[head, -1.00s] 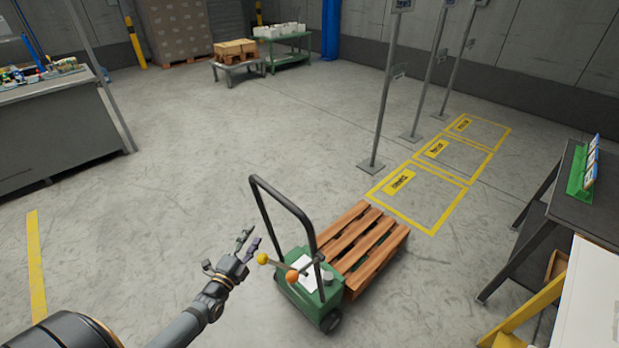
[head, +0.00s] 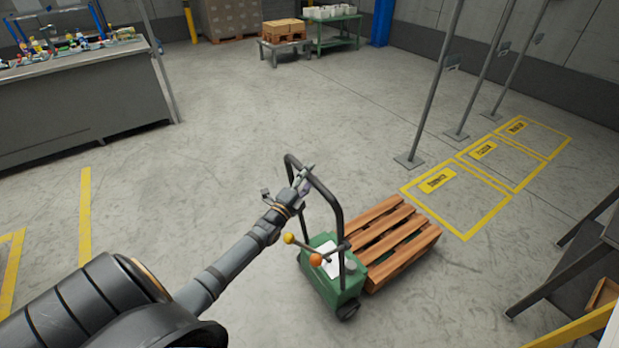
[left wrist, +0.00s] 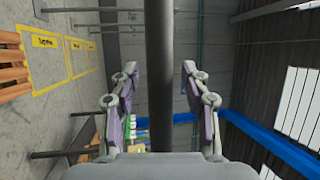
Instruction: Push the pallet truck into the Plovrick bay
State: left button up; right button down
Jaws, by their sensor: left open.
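The green pallet truck (head: 335,290) stands on the floor with a wooden pallet (head: 395,238) on its far side. Its dark hoop handle (head: 334,203) rises toward me. My left gripper (head: 301,180) is at the upper left of this hoop. In the left wrist view a dark upright bar, which looks like the handle (left wrist: 160,70), lies between the open fingers, with gaps at both sides. Three yellow floor bays lie beyond the pallet: a near bay (head: 437,180), a middle bay (head: 484,151) and a far bay (head: 517,128). Their labels are too small to read. My right gripper is out of view.
Grey posts (head: 440,95) stand along the bays' left side. A dark table (head: 590,265) is at the right edge. A grey workbench (head: 80,105) stands at the left. The floor between pallet and near bay looks clear.

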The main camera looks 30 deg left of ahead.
pick_arm(q)
jog(key=shift+w, duration=0.1)
grip_shut()
dwell(0.5)
